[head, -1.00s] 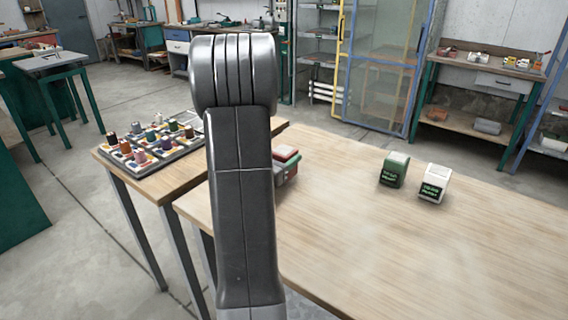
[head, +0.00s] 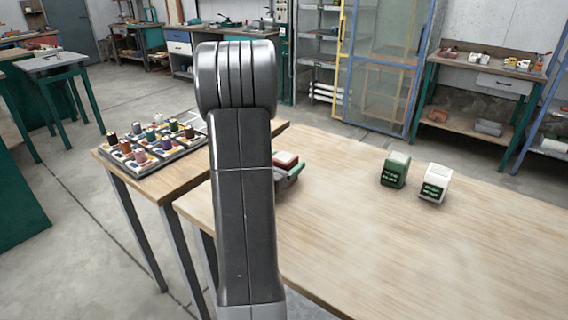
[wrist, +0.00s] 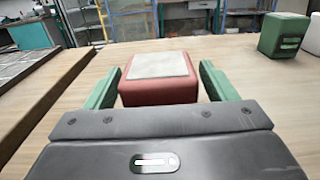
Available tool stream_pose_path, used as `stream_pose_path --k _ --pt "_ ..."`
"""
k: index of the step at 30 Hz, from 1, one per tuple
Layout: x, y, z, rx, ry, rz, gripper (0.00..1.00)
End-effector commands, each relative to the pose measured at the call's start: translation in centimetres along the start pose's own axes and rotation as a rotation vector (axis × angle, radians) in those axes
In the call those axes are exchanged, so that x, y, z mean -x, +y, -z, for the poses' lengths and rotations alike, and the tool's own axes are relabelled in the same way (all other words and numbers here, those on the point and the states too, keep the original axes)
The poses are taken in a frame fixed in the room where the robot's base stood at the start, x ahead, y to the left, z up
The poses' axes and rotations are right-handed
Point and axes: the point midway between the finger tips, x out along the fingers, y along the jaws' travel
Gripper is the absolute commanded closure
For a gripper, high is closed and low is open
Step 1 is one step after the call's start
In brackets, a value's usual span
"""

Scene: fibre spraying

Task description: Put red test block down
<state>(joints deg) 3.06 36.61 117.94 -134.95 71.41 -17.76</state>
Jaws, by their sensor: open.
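The red test block (wrist: 158,92) has a pale grey top and sits upright on the wooden table (wrist: 225,55) in the wrist view. It lies between the two green fingers of my gripper (wrist: 158,88), which are open, with a gap showing on each side of it. In the head view the red block (head: 286,158) shows just right of my arm, partly hidden by it.
A green block (head: 395,170) and a white block (head: 434,183) stand on the table to the right. A tray of several coloured spools (head: 152,145) lies on the side table at left. The table's front and right are clear.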

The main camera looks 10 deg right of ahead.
Motion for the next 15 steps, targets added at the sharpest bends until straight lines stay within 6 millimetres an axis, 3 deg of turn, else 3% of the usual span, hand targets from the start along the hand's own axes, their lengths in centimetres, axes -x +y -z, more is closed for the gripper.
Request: stream_pose_path --k 5,15 --pt "1.4 0.1 -0.2 0.0 0.0 -0.003 0.22" --pt "7.8 0.2 -0.1 0.0 0.001 -0.006 0.22"
